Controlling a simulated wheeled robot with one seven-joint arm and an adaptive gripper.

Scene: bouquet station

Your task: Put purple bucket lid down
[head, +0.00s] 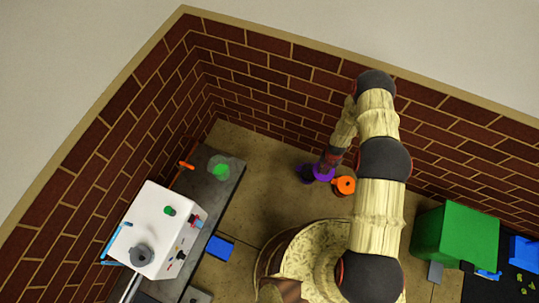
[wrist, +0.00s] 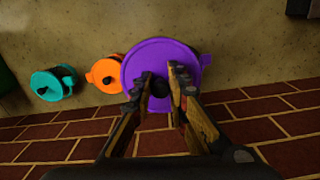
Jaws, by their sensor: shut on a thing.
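The purple bucket lid (wrist: 147,58) is a round disc with a dark knob, held between the fingertips of my gripper (wrist: 161,80) in the wrist view. My gripper is shut on the knob. In the head view the lid (head: 323,175) shows just below my gripper (head: 328,163). A dark bucket with purple parts (head: 305,173) stands close to its left. In the wrist view the lid hides most of what is behind it; a dark body and a purple tab (wrist: 206,59) show at its right edge. I cannot tell whether the lid touches the bucket.
An orange-lidded bucket (head: 344,186) stands close to the right of the lid. In the wrist view a teal-lidded bucket (wrist: 45,86) stands beyond the orange one (wrist: 101,72). A brick wall (head: 275,125) rises close behind. A green box (head: 455,236) is at the right.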

